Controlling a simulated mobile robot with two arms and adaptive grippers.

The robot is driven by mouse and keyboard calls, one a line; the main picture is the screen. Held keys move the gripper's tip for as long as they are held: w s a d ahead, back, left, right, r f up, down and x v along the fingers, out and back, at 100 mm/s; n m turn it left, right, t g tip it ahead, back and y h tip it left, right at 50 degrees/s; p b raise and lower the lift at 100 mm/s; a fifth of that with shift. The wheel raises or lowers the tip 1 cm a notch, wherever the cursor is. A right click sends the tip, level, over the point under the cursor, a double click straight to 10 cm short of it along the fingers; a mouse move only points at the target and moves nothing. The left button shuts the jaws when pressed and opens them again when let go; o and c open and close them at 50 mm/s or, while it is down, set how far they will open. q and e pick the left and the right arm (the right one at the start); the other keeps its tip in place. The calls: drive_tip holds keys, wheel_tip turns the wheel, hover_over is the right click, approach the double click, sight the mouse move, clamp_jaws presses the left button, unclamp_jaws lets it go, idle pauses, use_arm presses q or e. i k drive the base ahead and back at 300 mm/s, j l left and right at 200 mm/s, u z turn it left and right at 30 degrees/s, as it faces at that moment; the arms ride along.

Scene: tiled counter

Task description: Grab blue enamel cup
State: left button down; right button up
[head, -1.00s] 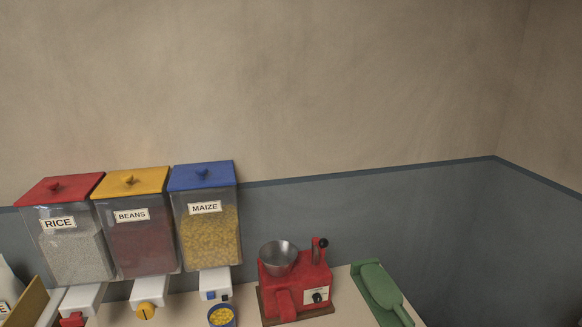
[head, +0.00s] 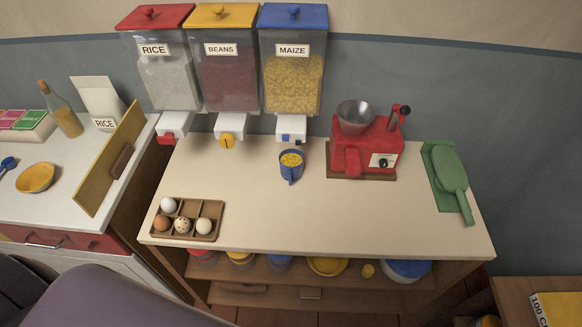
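The blue enamel cup (head: 290,173) stands upright on the pale counter (head: 330,215), below and in front of the blue-lidded maize dispenser (head: 293,75). It holds yellow maize close to its rim. Its handle appears to point toward me. Neither of my grippers shows in the head view, so nothing of mine is near the cup.
A red grinder (head: 375,148) with a metal bowl stands right of the cup. A green scoop (head: 449,170) lies farther right. An egg tray (head: 207,223) sits at the front left. The counter in front of the cup is clear. A lower shelf (head: 325,278) holds several coloured items.

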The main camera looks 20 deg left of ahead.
sight(291, 161)
drive_tip(key=l, duration=0.75)
drive_tip(key=k+l+u, duration=0.1)
drive_tip(key=l, duration=0.6)
